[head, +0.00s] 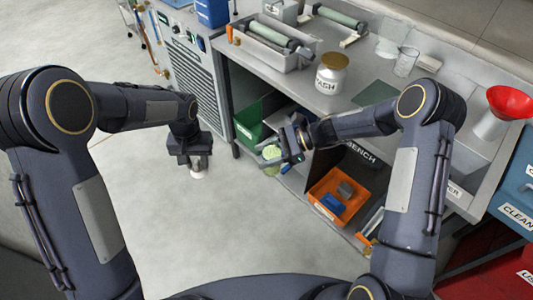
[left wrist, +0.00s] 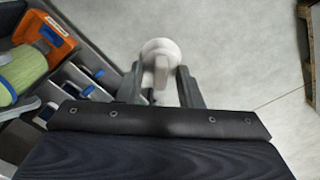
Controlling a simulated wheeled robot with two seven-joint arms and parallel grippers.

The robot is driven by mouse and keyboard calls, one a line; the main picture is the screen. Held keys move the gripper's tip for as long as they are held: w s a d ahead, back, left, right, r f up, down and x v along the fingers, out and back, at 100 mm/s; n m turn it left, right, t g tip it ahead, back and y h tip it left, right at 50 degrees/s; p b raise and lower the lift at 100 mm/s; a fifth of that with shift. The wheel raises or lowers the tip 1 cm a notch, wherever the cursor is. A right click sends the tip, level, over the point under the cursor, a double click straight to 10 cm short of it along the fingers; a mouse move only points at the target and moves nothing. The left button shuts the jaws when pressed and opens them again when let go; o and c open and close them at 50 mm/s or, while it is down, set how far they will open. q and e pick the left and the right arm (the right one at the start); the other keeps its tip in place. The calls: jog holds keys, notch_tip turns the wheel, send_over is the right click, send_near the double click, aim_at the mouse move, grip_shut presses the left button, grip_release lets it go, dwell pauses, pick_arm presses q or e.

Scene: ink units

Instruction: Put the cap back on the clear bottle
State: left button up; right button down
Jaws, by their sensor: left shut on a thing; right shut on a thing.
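My left gripper (head: 197,163) points down over the open floor and is shut on a small white cap (head: 197,175). In the left wrist view the round white cap (left wrist: 160,50) sits between the fingertips (left wrist: 160,88), held by its narrow stem. My right gripper (head: 291,143) is shut on a pale green bottle (head: 271,155) in front of the bench's lower shelf. The bottle also shows at the left edge of the left wrist view (left wrist: 22,75), partly cut off. Its mouth is not clear to see. Cap and bottle are apart.
Below are a green bin (head: 250,125) and an orange bin (head: 335,197). A red funnel (head: 508,102) stands at right. The floor at left is clear.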

pick_arm(q)
jog(key=w+d+r+m, duration=0.1)
jog(key=w+d+r, duration=0.1)
jog(key=d+r, duration=0.3)
jog(key=w+d+r+m, duration=0.1)
jog(key=w+d+r, duration=0.1)
jog(key=d, duration=0.5)
notch_tip(320, 180, up, 6)
jog(key=m, duration=0.1)
send_over(272, 157)
jog(key=w, duration=0.3)
jog(key=shift+w+d+r, duration=0.1)
jog(key=shift+d+r, duration=0.05)
jog(key=shift+d, duration=0.1)
jog(key=shift+f, duration=2.05)
jog(key=shift+r, duration=0.25)
jog(key=shift+f, duration=0.9)
jog(key=shift+a+f, duration=0.1)
jog(key=shift+f, duration=0.8)
